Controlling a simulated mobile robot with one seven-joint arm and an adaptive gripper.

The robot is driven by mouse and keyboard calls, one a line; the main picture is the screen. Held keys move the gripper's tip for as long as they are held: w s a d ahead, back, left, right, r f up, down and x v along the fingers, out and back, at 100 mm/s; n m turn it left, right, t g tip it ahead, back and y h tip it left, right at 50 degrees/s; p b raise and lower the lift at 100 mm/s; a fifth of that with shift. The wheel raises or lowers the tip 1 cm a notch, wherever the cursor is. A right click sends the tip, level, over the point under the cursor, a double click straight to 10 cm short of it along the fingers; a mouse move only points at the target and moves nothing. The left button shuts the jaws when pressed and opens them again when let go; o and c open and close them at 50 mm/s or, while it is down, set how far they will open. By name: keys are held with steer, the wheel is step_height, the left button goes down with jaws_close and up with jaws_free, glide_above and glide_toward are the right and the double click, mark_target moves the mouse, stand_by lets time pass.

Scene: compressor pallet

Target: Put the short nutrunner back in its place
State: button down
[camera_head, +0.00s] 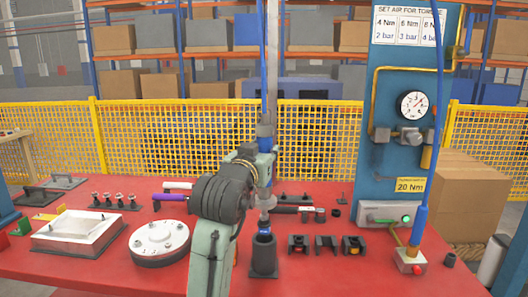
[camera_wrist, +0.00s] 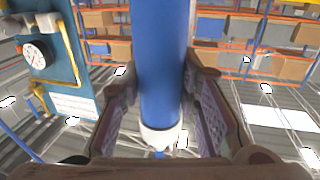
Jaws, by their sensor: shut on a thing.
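The short nutrunner (camera_head: 265,144) stands upright in my gripper (camera_head: 263,168), with a blue section and a grey top showing above the jaws. In the wrist view its blue body (camera_wrist: 165,50) fills the space between the fingers of my gripper (camera_wrist: 158,92), which is shut on it. A light collar shows at its lower end there. Its grey nose (camera_head: 266,202) points down over a dark cup-shaped holder (camera_head: 264,262) with blue at its top. I cannot tell whether the nose touches the holder. My wrist hides part of the tool.
Several black fixtures (camera_head: 326,244) stand right of the holder. A round white part (camera_head: 159,240) and a white square frame (camera_head: 80,231) lie left on the red table (camera_head: 110,275). A blue air column (camera_head: 400,160) stands at the right. A blue hose (camera_head: 262,60) hangs above the tool.

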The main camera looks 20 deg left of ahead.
mark_target(262, 194)
steer(key=shift+f+b, duration=3.5)
steer(key=shift+f, duration=1.55)
stand_by(0.9)
steer(key=c, duration=1.5)
jaws_free()
steer(key=shift+s, duration=0.1)
steer(key=o, duration=0.4)
steer(key=shift+f, duration=0.2)
steer(key=s, duration=1.2)
steer(key=shift+d+r, duration=0.15)
steer(key=shift+d, duration=0.2)
